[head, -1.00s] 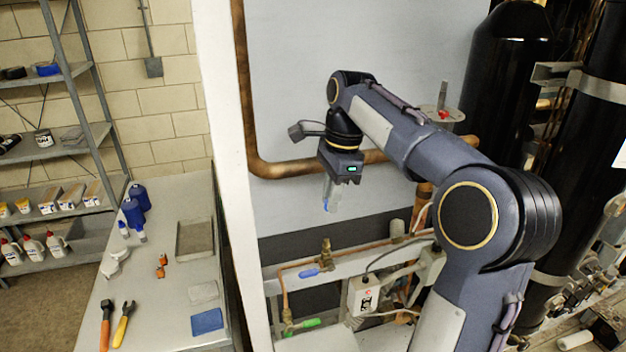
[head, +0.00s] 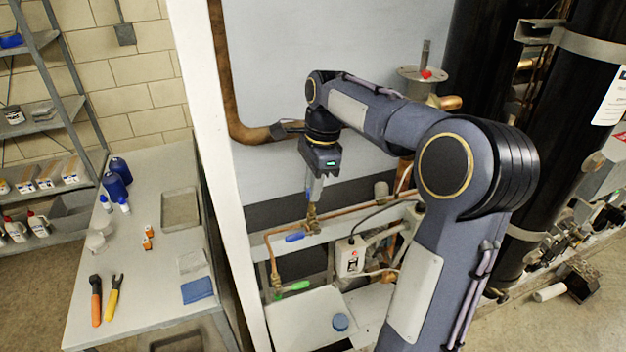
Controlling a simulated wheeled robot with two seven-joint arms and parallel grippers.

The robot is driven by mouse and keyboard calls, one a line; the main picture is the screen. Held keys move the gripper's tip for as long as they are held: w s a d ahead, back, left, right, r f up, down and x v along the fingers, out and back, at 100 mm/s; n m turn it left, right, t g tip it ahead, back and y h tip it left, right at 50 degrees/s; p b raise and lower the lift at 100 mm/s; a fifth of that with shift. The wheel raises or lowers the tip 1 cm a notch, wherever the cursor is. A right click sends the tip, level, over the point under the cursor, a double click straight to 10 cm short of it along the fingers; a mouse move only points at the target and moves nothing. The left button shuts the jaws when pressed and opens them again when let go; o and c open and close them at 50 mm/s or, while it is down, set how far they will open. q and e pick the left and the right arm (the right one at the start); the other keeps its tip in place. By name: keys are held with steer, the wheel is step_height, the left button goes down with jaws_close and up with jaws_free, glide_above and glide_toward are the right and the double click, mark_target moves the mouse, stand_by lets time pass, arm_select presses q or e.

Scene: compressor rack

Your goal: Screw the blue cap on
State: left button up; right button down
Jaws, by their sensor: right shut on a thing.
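My right gripper (head: 312,198) points down at the brass service fitting (head: 313,217) on the copper line. Its fingers are shut on a small blue cap, which is mostly hidden between the fingertips. The fingertips are right over the top of the fitting. At this size I cannot tell whether the cap touches it. My left gripper is out of view.
A blue valve handle (head: 295,237) and a green one (head: 296,286) are close to the fitting. A white control box (head: 350,257) is right of it. A bench (head: 140,270) with tools stands left, beyond a white post (head: 215,150). Black tanks stand right.

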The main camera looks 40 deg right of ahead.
steer(key=shift+f, duration=0.15)
stand_by(0.5)
steer(key=shift+f, duration=0.2)
steer(key=shift+f+b, duration=0.35)
steer(key=shift+f, duration=0.7)
stand_by(1.3)
steer(key=c, duration=1.2)
jaws_free()
steer(key=shift+c, duration=0.2)
steer(key=c, duration=0.9)
steer(key=m, duration=0.4)
steer(key=shift+s+a+m+t, duration=0.1)
steer(key=shift+m+t, duration=0.2)
steer(key=shift+m, duration=0.1)
steer(key=m+h, duration=0.1)
steer(key=m, duration=0.5)
steer(key=shift+t, duration=0.3)
